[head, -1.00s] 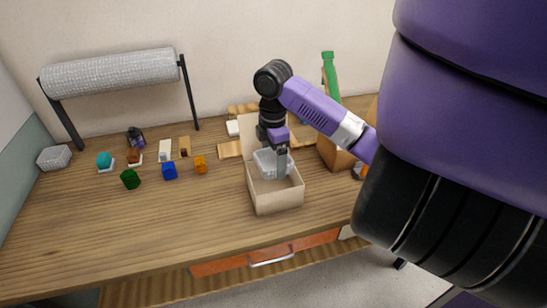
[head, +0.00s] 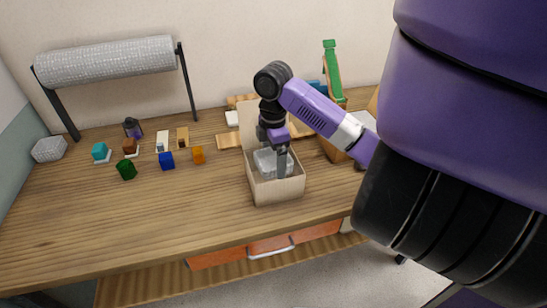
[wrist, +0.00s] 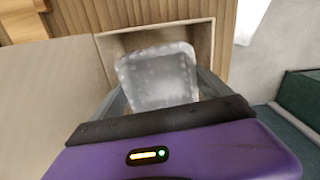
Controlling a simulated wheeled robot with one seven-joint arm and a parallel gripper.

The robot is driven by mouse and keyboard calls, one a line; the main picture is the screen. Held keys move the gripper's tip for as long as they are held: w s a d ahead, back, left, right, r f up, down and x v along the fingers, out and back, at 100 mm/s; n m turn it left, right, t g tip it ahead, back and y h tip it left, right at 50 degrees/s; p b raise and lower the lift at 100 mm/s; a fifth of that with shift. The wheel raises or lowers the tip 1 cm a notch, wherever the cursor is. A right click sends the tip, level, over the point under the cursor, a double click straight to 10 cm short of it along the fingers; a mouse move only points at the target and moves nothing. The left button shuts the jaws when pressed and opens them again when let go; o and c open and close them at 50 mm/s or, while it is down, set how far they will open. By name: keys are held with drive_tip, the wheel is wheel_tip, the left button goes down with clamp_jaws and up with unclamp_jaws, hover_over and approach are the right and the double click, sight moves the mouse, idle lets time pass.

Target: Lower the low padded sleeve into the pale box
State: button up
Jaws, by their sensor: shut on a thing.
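The low padded sleeve (wrist: 158,78), a whitish bubble-textured block, is held between the fingers of my gripper (wrist: 160,92). In the head view the sleeve (head: 265,160) sits within the walls of the pale box (head: 279,191), partly hidden by my gripper (head: 275,168). The pale box stands open on the table with its flap up at the back. In the wrist view the box rim (wrist: 205,35) surrounds the sleeve's far side. I cannot tell whether the sleeve touches the box floor.
A similar padded sleeve (head: 49,149) lies at the far left of the table. Several small coloured blocks, such as a blue one (head: 166,161), stand left of the box. A roll of bubble wrap (head: 105,61) hangs on a stand behind. A brown box with a green object (head: 333,70) is to the right. The front table is clear.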

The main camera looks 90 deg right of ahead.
drive_tip(key=shift+f+b, duration=0.9)
drive_tip(key=shift+f, duration=0.4)
drive_tip(key=shift+f+b, duration=2)
drive_tip(key=shift+f, duration=0.5)
idle(1.0)
drive_tip(key=o, duration=1.1)
drive_tip(key=shift+r, duration=0.1)
wheel_tip(320, 180, up, 8)
drive_tip(key=shift+f+p, duration=0.15)
drive_tip(key=shift+p, duration=0.6)
